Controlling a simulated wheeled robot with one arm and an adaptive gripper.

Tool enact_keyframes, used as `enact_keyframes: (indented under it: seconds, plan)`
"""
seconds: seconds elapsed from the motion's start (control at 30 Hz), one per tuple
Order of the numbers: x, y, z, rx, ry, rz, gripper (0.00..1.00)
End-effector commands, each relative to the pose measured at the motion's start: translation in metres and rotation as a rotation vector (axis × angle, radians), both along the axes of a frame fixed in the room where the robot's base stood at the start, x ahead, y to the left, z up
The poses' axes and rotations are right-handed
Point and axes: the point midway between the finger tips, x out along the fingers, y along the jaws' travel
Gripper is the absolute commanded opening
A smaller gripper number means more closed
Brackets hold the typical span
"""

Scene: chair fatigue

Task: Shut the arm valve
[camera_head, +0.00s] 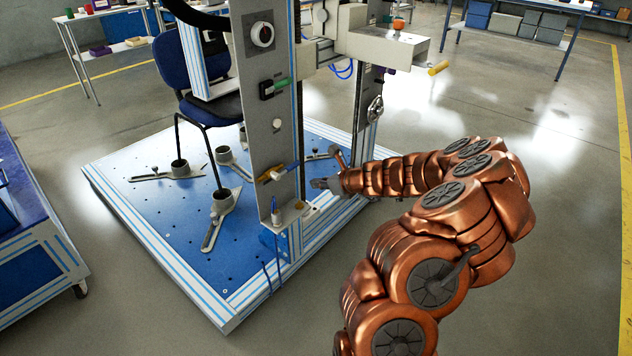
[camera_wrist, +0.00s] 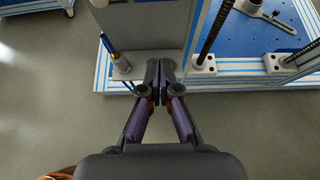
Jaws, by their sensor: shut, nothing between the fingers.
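A small valve-like fitting with a brass-yellow end, a white body and a blue handle (camera_head: 277,174) sits low on the grey upright plate (camera_head: 268,130) of the test rig. I cannot tell for sure that it is the arm valve. My gripper (camera_head: 320,183) is to the right of this plate, a little lower than the fitting and apart from it. In the wrist view my gripper (camera_wrist: 160,75) is shut and empty, its fingertips together in front of the plate. A blue-stemmed part (camera_wrist: 107,44) shows left of the fingertips.
A blue chair (camera_head: 188,75) stands on the rig's blue base plate (camera_head: 150,205). Threaded rods and rail posts rise close to my gripper. A yellow-ended part (camera_head: 438,68) sticks out from the upper carriage (camera_head: 385,45). The floor to the right is clear.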

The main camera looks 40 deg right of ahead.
Motion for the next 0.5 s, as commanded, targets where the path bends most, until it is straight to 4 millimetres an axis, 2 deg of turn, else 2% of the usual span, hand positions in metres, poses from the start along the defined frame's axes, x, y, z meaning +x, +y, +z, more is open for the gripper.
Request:
enact_keyframes:
  seconds: [0.5]
  plan:
    - [0.051,0.013,-0.033,-0.001,0.001,0.003,0.0]
